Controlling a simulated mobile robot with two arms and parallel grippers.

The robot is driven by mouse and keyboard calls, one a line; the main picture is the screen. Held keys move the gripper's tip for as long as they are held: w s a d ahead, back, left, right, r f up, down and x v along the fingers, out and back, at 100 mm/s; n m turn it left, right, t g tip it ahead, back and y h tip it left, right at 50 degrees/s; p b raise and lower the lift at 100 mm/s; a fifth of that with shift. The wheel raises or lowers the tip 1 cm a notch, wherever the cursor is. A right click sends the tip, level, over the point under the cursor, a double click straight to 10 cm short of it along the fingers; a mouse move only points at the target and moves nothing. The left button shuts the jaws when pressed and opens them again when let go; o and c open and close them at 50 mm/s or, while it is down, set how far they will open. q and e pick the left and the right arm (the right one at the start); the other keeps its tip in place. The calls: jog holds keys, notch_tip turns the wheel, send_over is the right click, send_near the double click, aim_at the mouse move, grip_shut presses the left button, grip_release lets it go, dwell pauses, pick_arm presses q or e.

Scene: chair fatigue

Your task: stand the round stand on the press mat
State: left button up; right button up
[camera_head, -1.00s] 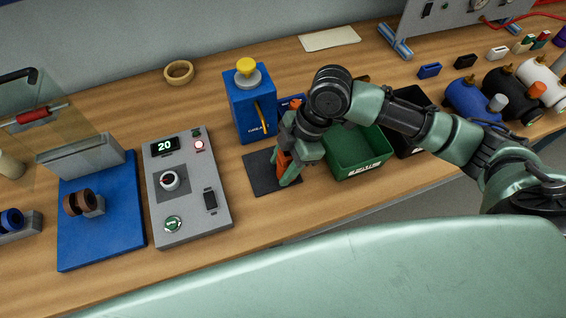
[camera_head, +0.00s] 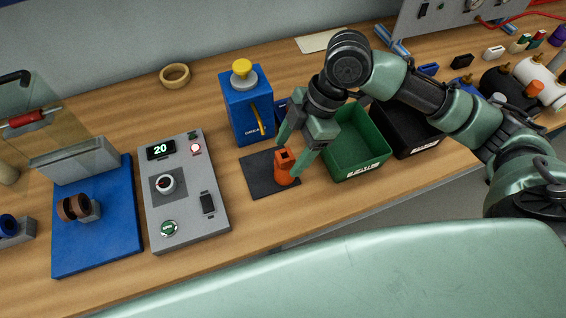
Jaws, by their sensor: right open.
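An orange piece with an opening in its top, which looks like the round stand (camera_head: 284,172), stands upright on the dark press mat (camera_head: 258,178), towards the mat's right side. My right gripper (camera_head: 291,158) is open, its fingers reaching down just above and beside the orange piece. One finger is behind it and the other is on its right. I cannot tell whether a finger still touches it. My left gripper is out of view.
A blue press box with a yellow knob (camera_head: 243,110) stands right behind the mat. A green bin (camera_head: 361,168) and a black bin (camera_head: 420,144) stand to the right. A grey control panel (camera_head: 190,225) lies to the left. The bench front edge is close.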

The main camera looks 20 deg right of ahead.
jog(key=shift+v, duration=2.8)
